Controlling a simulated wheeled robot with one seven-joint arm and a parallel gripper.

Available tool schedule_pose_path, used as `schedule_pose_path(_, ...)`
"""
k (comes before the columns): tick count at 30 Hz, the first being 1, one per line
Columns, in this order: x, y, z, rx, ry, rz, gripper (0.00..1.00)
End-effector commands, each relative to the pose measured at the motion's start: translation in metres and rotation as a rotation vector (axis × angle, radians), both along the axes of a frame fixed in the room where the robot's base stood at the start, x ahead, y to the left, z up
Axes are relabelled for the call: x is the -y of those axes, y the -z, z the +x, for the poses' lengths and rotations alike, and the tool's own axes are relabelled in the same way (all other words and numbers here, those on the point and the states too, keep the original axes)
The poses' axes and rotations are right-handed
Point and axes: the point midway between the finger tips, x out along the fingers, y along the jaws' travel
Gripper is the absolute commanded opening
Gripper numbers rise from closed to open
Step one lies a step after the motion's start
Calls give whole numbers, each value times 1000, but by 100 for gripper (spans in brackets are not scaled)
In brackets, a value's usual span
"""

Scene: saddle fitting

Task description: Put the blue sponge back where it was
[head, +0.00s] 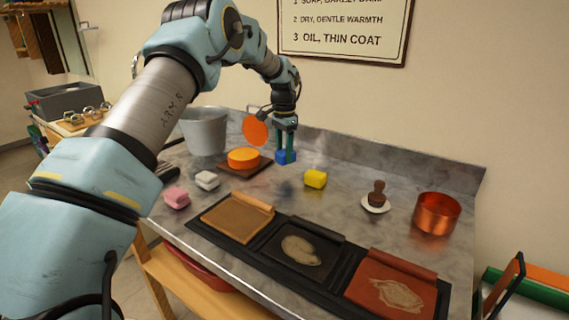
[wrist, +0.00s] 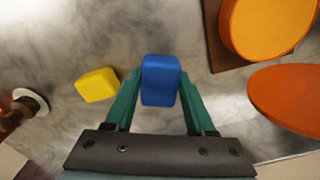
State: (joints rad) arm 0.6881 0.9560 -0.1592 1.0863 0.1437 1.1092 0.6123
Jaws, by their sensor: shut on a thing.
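The blue sponge (head: 286,157) is a small block between the fingers of my gripper (head: 287,146). In the wrist view the blue sponge (wrist: 160,80) sits between the two green fingertips of my gripper (wrist: 160,98), which touch its sides. In the head view it is at or just above the grey stone counter (head: 330,215); I cannot tell whether it touches the surface. A yellow sponge (head: 315,179) lies nearby to its right, and shows to the left of it in the wrist view (wrist: 97,85).
White (head: 207,180) and pink (head: 177,198) sponges lie at the left. An orange round block (head: 243,158) sits on a brown board, with an upright orange disc (head: 255,131) beside my gripper. A bucket (head: 204,131), leather panels (head: 301,249), a brush (head: 377,192) and a copper pot (head: 437,213) stand around.

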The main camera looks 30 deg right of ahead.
Motion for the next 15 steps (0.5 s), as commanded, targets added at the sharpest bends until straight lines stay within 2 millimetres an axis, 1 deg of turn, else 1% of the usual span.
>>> schedule_pose_path(5,0,13,0,-1,0,1,3)
schedule_pose_path(10,0,36,-1,-1,0,0,3)
schedule_pose_path(12,0,41,0,0,0,0,3)
schedule_pose_path(15,0,42,0,1,0,-2,3)
